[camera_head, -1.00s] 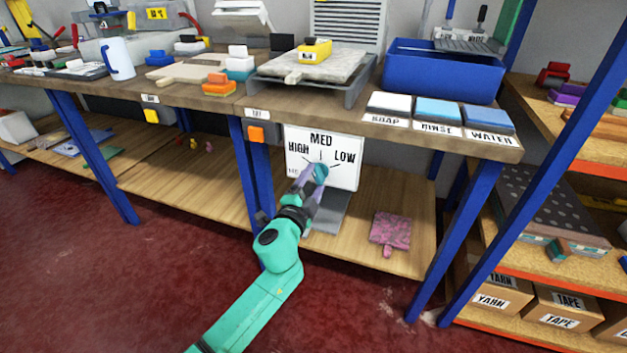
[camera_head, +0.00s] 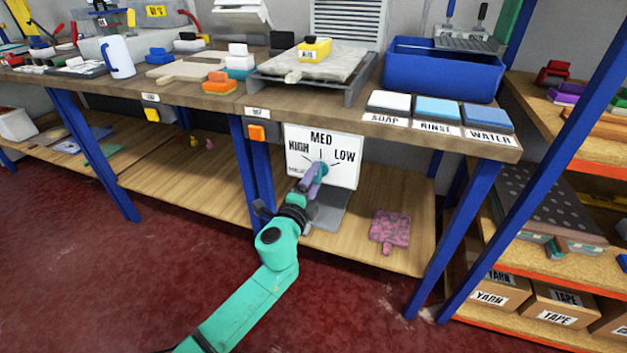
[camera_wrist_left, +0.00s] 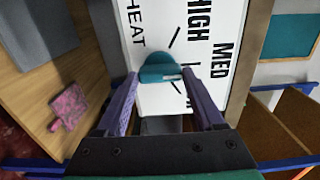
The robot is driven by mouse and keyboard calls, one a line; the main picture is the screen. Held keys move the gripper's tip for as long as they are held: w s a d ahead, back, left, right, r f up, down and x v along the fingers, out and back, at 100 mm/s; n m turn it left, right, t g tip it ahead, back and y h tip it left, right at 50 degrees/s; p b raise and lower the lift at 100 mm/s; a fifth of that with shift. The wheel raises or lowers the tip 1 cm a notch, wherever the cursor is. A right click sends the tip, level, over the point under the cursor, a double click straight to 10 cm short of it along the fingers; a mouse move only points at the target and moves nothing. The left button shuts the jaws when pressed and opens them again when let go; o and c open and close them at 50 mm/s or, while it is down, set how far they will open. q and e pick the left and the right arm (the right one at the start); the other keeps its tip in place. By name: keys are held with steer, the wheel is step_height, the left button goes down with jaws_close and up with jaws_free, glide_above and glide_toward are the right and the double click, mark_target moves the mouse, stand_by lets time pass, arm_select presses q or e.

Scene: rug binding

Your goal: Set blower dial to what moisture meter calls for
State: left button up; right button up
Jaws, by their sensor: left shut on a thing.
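The blower panel (camera_head: 341,175) is a white board with HIGH, MED and LOW marks, under the bench. Its teal dial (camera_wrist_left: 163,72) sits between the purple fingers of my left gripper (camera_wrist_left: 162,76) in the left wrist view. The gripper is shut on the dial. In the head view a finger partly hides the dial (camera_head: 323,168), so its exact setting is hard to tell. A yellow block (camera_head: 314,49), perhaps the moisture meter, lies on a pale slab on the bench; its small label is not clearly readable. My right gripper is not in view.
A grey tray (camera_head: 333,215) is below the panel, and a pink patterned piece (camera_head: 389,229) lies on the lower shelf. Blue bench legs (camera_head: 262,170) stand left of the panel. An orange switch (camera_head: 257,133) is up to its left.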

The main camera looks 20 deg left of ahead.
arm_select(q)
steer(key=shift+f, duration=0.15)
steer(key=o, duration=1.4)
steer(key=shift+s, duration=0.1)
steer(key=shift+s, duration=0.3)
steer(key=s, duration=0.9)
steer(key=s+a+b, duration=0.1)
steer(key=s, duration=0.3)
steer(key=shift+s, duration=0.4)
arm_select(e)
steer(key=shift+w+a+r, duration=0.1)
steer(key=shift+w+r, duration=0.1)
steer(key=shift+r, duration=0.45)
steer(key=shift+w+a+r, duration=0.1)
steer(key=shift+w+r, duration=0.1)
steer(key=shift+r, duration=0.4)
